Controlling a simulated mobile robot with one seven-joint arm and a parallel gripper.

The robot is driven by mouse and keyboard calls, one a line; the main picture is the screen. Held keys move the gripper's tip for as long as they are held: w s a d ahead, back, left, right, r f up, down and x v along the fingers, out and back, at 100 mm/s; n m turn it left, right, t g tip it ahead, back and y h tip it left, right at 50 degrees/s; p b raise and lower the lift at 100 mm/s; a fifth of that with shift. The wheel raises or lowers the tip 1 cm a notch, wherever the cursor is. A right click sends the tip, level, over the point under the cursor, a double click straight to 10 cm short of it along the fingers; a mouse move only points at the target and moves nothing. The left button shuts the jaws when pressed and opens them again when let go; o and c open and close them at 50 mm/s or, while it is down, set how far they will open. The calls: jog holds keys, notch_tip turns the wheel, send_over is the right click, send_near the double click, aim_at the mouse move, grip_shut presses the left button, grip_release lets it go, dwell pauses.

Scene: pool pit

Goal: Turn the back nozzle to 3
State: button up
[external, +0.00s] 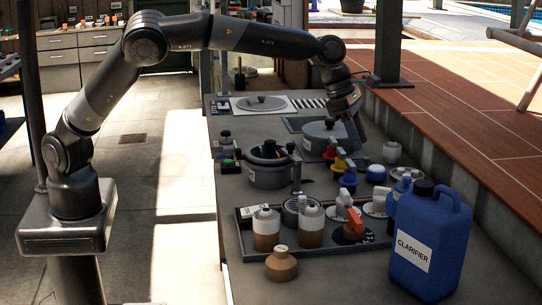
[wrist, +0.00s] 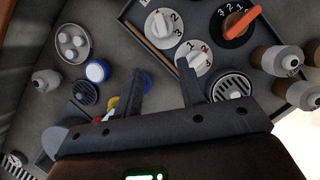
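The tray (external: 243,238) holds three numbered turning nozzles. One white nozzle dial (wrist: 193,57) with a white handle lies closest to my gripper. Another white nozzle (wrist: 160,22) is beside it, with numbers 2 and 3 visible. A black nozzle with an orange handle (wrist: 240,20) stands at the top of the wrist view; the orange handle (external: 355,221) shows at the tray's near side in the external view. I cannot tell the settings exactly. My gripper (wrist: 161,68) is open and empty, its fingers apart, above the bench short of the white nozzles.
Brown bottles with white caps (external: 266,230) stand on the tray's left. A blue clarifier jug (external: 430,240) stands at the near right.

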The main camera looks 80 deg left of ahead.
aim_at(377, 187)
jog(key=shift+n, duration=0.3)
jog(key=x, duration=0.8)
jog(key=d+x, duration=0.1)
jog(key=x, duration=0.3)
jog(key=shift+w+r, duration=0.1)
jog(key=shift+c, duration=0.3)
grip_shut()
